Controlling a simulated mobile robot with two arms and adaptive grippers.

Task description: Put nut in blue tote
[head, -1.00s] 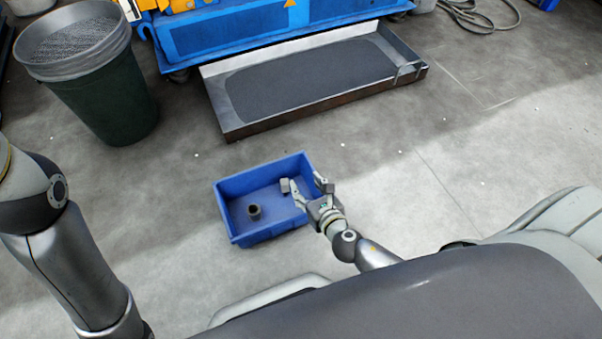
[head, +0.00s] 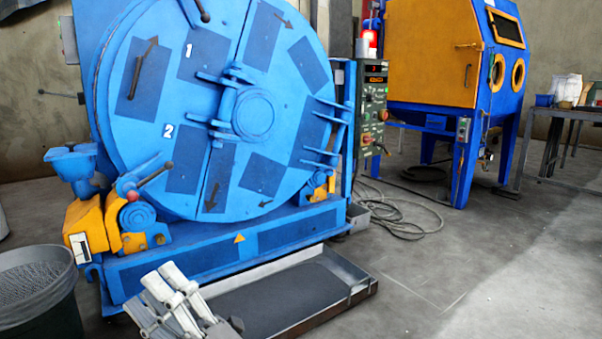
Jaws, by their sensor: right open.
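My right gripper (head: 190,298) shows at the bottom of the head view, raised in front of the metal tray, with its pale fingers apart. I see nothing held between them. Neither the blue tote nor the nut is in view now. One second ago the tote lay on the floor with a small dark nut inside it. My left gripper is not in view.
A large blue drum blaster (head: 250,110) stands behind, with a low metal tray (head: 362,288) at its foot. A dark bin (head: 50,318) is at lower left. A blue and yellow cabinet (head: 432,60) and a table (head: 575,113) stand right. Floor at lower right is clear.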

